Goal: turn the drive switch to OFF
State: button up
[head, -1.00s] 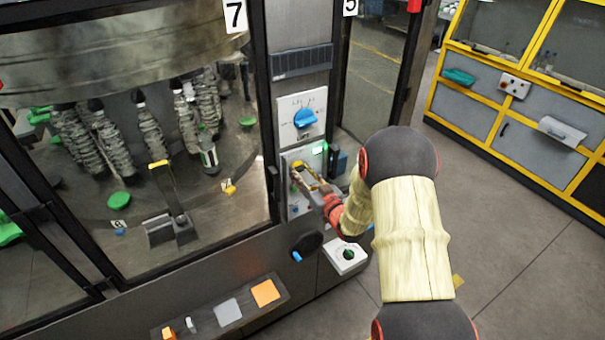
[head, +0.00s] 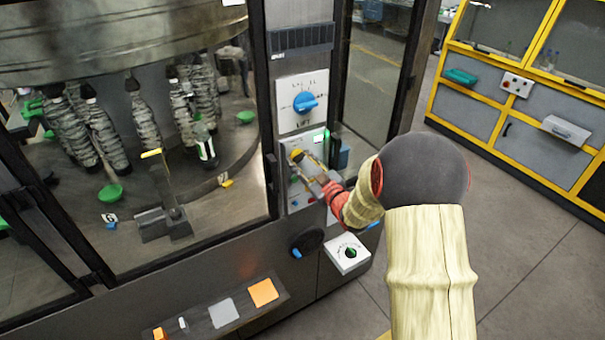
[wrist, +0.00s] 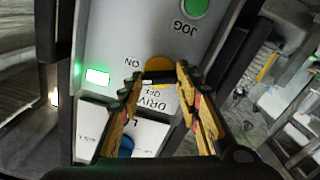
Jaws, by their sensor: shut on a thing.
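The drive switch is a round yellow-orange knob (wrist: 158,66) on a grey panel, above the upside-down word DRIVE in the wrist view. ON is printed to its left and OFF just below it in that view. My gripper (wrist: 163,82) has its yellow-and-black fingers on both sides of the knob's dark grip and is shut on it. In the head view my gripper (head: 308,168) reaches the grey control panel (head: 292,200) from the lower right. The fingers partly hide the switch, and I cannot tell which mark it points to.
A green JOG button (wrist: 194,8) and a lit green-white indicator (wrist: 97,76) are close to the switch. A white LIFT plate with a blue knob (head: 305,103) is just above the panel. A white box with a green knob (head: 350,253) stands below. Open floor lies right.

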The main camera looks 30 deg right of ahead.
jog(key=n+b, duration=0.4)
jog(key=b, duration=0.3)
jog(key=n+b, duration=0.5)
jog(key=b, duration=0.2)
jog(key=n+b, duration=0.4)
jog(key=b, duration=0.4)
jog(key=shift+f, duration=0.25)
jog(key=shift+r+n, duration=0.1)
jog(key=shift+n, duration=0.3)
jog(key=o, duration=0.9)
jog(key=shift+c, duration=0.2)
jog(key=shift+s, duration=0.1)
jog(key=s, duration=1.1)
jog(key=shift+s+d, duration=0.15)
jog(key=shift+s, duration=0.25)
